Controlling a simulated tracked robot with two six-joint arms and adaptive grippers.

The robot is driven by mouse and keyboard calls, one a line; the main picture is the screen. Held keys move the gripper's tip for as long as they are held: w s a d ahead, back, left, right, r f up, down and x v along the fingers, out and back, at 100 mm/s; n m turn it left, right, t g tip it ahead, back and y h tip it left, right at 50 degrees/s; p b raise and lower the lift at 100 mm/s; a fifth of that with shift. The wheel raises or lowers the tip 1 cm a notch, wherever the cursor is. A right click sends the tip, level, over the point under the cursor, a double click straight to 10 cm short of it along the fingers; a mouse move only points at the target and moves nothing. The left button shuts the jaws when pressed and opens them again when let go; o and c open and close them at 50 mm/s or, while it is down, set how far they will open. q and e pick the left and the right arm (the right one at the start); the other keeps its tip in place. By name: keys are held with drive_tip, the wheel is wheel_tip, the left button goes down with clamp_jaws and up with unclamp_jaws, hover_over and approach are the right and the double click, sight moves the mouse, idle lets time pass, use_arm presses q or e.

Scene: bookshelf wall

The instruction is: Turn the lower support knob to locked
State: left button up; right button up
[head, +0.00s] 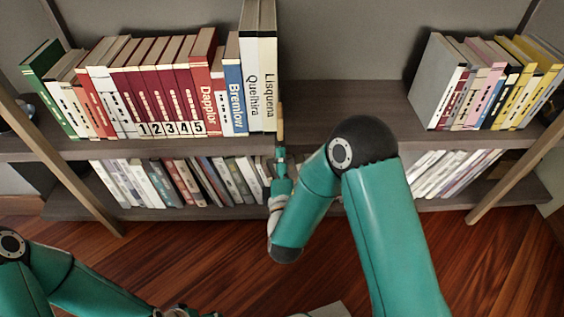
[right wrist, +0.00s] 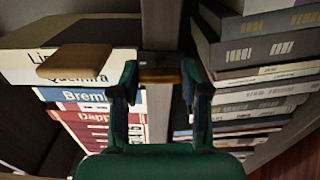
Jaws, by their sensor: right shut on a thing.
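In the right wrist view a small brown knob (right wrist: 160,75) sits at the shelf's front edge, between the fingertips of my right gripper (right wrist: 159,82), which is shut on it. The knob's far side and any lock marking are hidden or too small to read. A tan wooden piece (right wrist: 75,63) lies beside it, in front of the book "Lisquena"; it also shows in the head view (head: 280,122) as an upright piece. In the head view my right gripper (head: 281,158) is at the shelf edge. Part of my left gripper (head: 182,312) shows at the bottom edge, its fingers not clear.
The upper shelf (head: 345,115) holds a row of books (head: 168,90) at left and another (head: 490,85) at right, with bare board between. The wooden floor (head: 150,245) in front is mostly clear.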

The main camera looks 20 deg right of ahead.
drive_tip(key=shift+s+f+m, duration=0.1)
drive_tip(key=shift+f+m, duration=0.1)
drive_tip(key=shift+m, duration=0.3)
drive_tip(key=o, duration=1.1)
drive_tip(key=shift+c, duration=0.2)
drive_tip(key=shift+o, duration=0.4)
drive_tip(key=shift+r, duration=0.1)
drive_tip(key=v, duration=0.7)
drive_tip(key=shift+s, duration=0.2)
